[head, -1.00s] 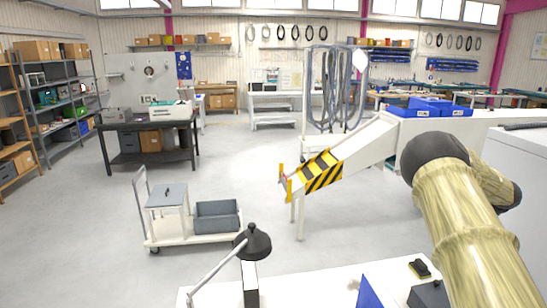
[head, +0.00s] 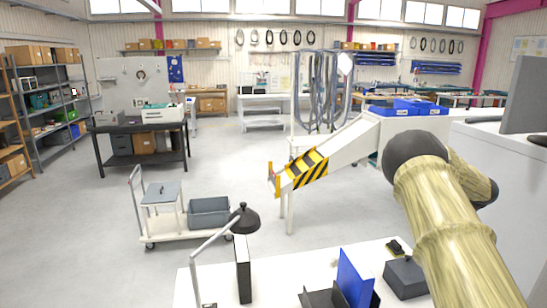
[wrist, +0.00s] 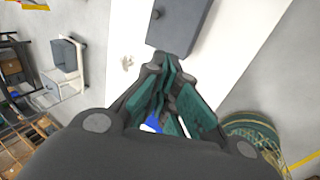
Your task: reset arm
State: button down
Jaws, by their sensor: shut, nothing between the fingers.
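My gripper (wrist: 168,92) shows in the wrist view. Its dark fingers with green pads are drawn together and hold nothing. It is above the white tabletop, with a dark grey box (wrist: 182,24) just beyond the fingertips in the picture; I cannot tell the gap between them. A bit of blue shows between the finger links. In the head view my arm, in a tan sleeve, is at the right, and its gripper is out of the picture.
The white table (head: 290,283) in front bears a black lamp (head: 243,219), a blue binder (head: 355,278), a dark box (head: 406,278) and a small black item (head: 395,247). A white cart (head: 192,232) stands beyond it, and a striped chute (head: 308,170) right of that. Grey floor is open at the left.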

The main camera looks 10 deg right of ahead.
jog(key=s+a+f+m+t, duration=0.1)
jog(key=s+a+f+m, duration=0.45)
jog(key=a+f, duration=0.55)
jog(key=s+a+f+m+t, duration=0.1)
jog(key=s+a+f+m, duration=0.45)
jog(key=f, duration=0.95)
jog(key=s+a+f+m+g, duration=0.2)
jog(key=s+a+f, duration=0.1)
jog(key=s+a, duration=0.6)
jog(key=s+a+f+m+g, duration=0.1)
jog(key=s+a+f+m, duration=0.25)
jog(key=s+a, duration=0.55)
jog(key=s+a+f+m+g, duration=0.15)
jog(key=s+a+f, duration=0.35)
jog(key=s, duration=0.7)
jog(key=s+a+r+m+g, duration=0.3)
jog(key=s+a, duration=0.4)
jog(key=s, duration=0.6)
notch_tip(320, 180, down, 11)
jog(key=w+n+h+b, duration=0.1)
jog(key=b, duration=1.1)
jog(key=shift+f, duration=0.15)
jog(key=shift+w, duration=0.15)
